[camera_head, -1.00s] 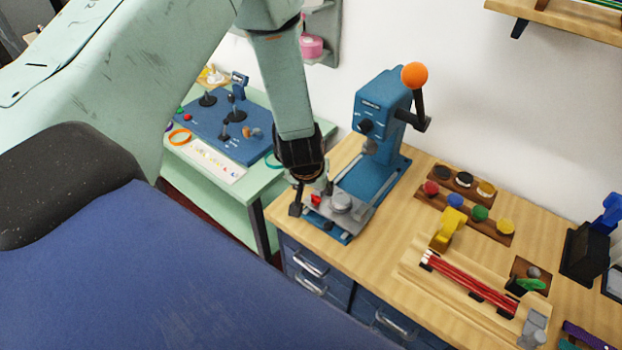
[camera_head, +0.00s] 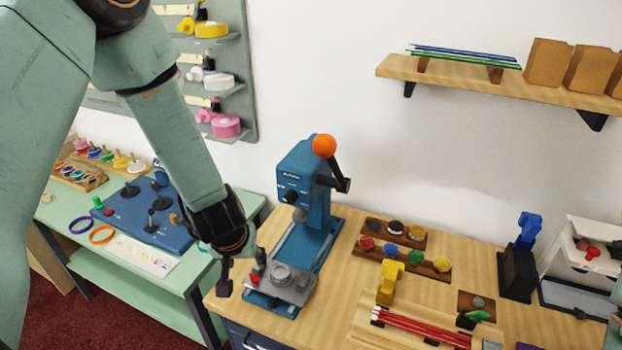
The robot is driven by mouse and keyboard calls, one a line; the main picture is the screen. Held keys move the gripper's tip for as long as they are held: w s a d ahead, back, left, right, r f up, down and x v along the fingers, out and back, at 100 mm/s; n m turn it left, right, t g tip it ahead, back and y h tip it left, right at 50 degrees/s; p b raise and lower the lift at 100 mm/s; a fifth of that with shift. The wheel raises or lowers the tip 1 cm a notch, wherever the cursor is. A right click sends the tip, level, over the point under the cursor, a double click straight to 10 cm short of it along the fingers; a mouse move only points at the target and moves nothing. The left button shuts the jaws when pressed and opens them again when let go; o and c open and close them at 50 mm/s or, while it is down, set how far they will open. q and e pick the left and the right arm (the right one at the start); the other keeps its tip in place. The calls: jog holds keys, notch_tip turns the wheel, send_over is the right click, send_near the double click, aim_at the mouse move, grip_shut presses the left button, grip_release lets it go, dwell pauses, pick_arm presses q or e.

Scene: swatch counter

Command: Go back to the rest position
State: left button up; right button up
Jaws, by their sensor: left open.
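My left gripper (camera_head: 238,277) comes in from the left and points down at the left edge of the wooden counter (camera_head: 340,290). It is open, and I see nothing held between its fingers. It is beside the grey sliding plate of the blue press (camera_head: 304,185). The plate carries a round grey die (camera_head: 281,273) and a small red part. I cannot tell whether a finger touches the plate. The press has a lever with an orange ball (camera_head: 324,146) standing up at its top. My right gripper is not in view.
A green table (camera_head: 170,280) with a blue board (camera_head: 150,215) stands at the left. On the counter are wooden holders with coloured knobs (camera_head: 389,250), a yellow clip (camera_head: 389,280), red rods (camera_head: 420,327) and a black stand (camera_head: 517,272). A shelf (camera_head: 470,85) hangs above.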

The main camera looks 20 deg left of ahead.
pick_arm(q)
jog(key=s+d+f+m+g+b, duration=0.1)
jog(key=s+d+f+g+b, duration=0.1)
jog(key=s+f+b, duration=0.9)
jog(key=s+d+f+m+g+h+b, duration=0.1)
jog(key=s+d+f+b, duration=0.3)
jog(key=s+f+b, duration=0.8)
jog(key=s+f, duration=0.2)
jog(key=f, duration=0.4)
jog(key=s+f+m+g, duration=0.1)
jog(key=s+f, duration=0.1)
jog(key=f, duration=0.4)
jog(key=shift+s+d+f, duration=0.25)
jog(key=shift+s+f, duration=0.1)
jog(key=shift+s, duration=0.05)
